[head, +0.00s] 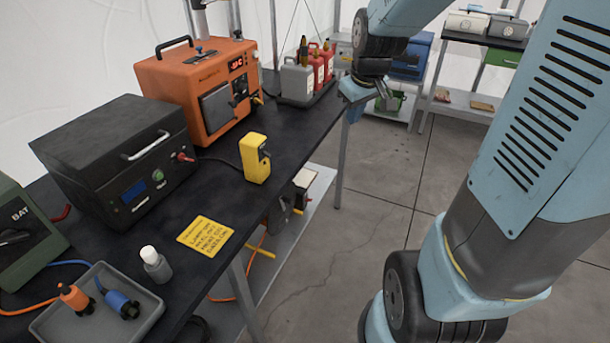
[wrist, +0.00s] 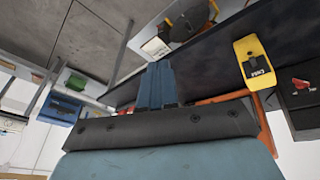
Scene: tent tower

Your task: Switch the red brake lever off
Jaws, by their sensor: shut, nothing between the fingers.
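A small red lever (head: 186,156) sticks out from the front of the black box (head: 100,150) on the dark bench. It also shows as a red piece in the wrist view (wrist: 300,84). I cannot read a brake label on it or tell its setting.
An orange machine (head: 205,85) stands behind the black box. Grey and red cans (head: 312,72) stand at the bench's far end. The floor right of the bench is clear.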

